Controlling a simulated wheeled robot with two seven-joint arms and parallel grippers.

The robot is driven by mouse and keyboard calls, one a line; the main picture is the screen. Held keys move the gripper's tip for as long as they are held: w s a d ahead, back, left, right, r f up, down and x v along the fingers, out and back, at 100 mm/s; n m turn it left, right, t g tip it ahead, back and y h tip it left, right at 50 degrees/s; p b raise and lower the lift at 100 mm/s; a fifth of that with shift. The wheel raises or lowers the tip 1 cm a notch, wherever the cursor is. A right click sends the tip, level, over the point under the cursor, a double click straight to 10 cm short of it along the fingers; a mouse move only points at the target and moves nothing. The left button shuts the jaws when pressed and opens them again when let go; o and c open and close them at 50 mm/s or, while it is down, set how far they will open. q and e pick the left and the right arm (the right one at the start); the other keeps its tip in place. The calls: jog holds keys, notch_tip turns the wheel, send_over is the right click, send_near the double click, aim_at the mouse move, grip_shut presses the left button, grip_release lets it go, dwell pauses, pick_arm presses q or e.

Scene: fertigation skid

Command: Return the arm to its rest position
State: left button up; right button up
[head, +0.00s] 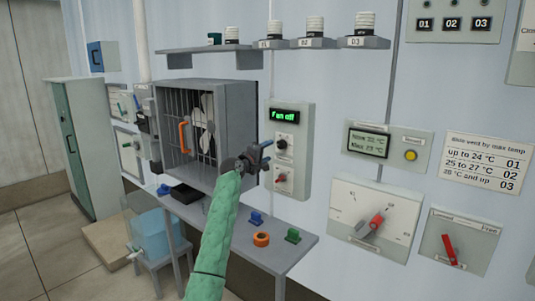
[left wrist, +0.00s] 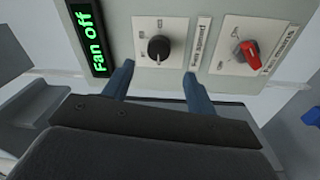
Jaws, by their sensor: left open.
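My left arm, in a green sleeve, reaches up from the bottom middle of the head view. Its gripper (head: 266,156) is in front of the fan control box (head: 305,112), with its fingers pointing to that box. In the left wrist view the two blue fingers (left wrist: 157,88) are apart with nothing between them. The black knob (left wrist: 158,47) is just beyond the fingers, and I cannot tell whether they touch it. The green display reads "Fan off" (left wrist: 89,40). A red switch (left wrist: 246,53) is on the same box. My right gripper is not in view.
A fan cage (head: 228,120) with an orange handle is on the wall beside my gripper. A table (head: 292,252) below holds an orange ring (head: 261,239) and small blue and green blocks. A shelf (head: 210,49) is above. Dial panels (head: 374,217) are to the right.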

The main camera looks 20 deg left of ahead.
pick_arm(q)
jog(key=s+d+f+m+g+y, duration=0.25)
jog(key=s+d+f+m, duration=0.2)
jog(key=s+f, duration=0.85)
jog(key=s+d+f+m+g+y, duration=0.1)
jog(key=s+d+f+m+g, duration=0.5)
jog(key=f, duration=1.2)
jog(key=s+d+f+m+g+y, duration=0.1)
jog(key=s+d+f+m+y, duration=0.15)
jog(key=s+f, duration=1.1)
jog(key=s+d+f+g, duration=0.1)
jog(key=s+f+g, duration=0.1)
jog(key=s+f, duration=0.8)
jog(key=s+d+f+g, duration=0.2)
jog(key=s+f, duration=0.7)
jog(key=s, duration=0.8)
jog(key=s+d+f+m+g+h, duration=0.1)
jog(key=s+d+f+g, duration=0.1)
jog(key=s+f, duration=0.8)
jog(key=s, duration=0.4)
jog(key=shift+s+d+f+g, duration=0.25)
jog(key=shift+s+f+g, duration=0.1)
